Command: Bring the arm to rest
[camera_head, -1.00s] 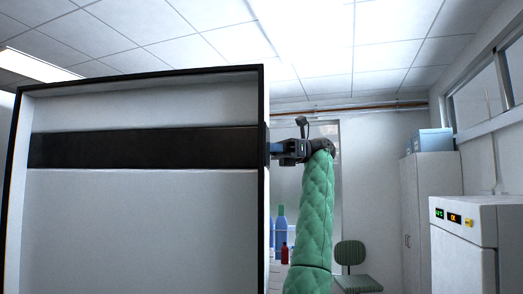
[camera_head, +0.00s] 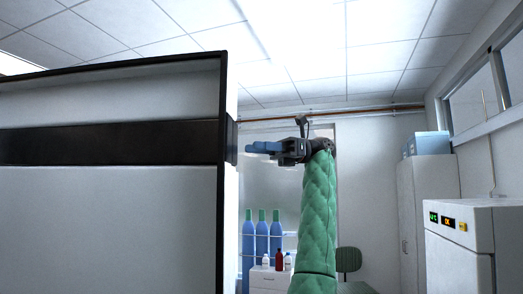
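The arm rises from the bottom and bends at the top, so the fingers point left. The fingers are apart from the right edge of a large white door or panel (camera_head: 110,220). Nothing shows between the fingers, but their gap is not clear from this side.
The panel, with a black band (camera_head: 110,143), fills the left. Behind are blue bottles (camera_head: 262,238), a small red bottle (camera_head: 279,260) and a green chair (camera_head: 348,260). A white appliance (camera_head: 463,245) and a cabinet (camera_head: 432,190) stand right. Space above the arm is clear.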

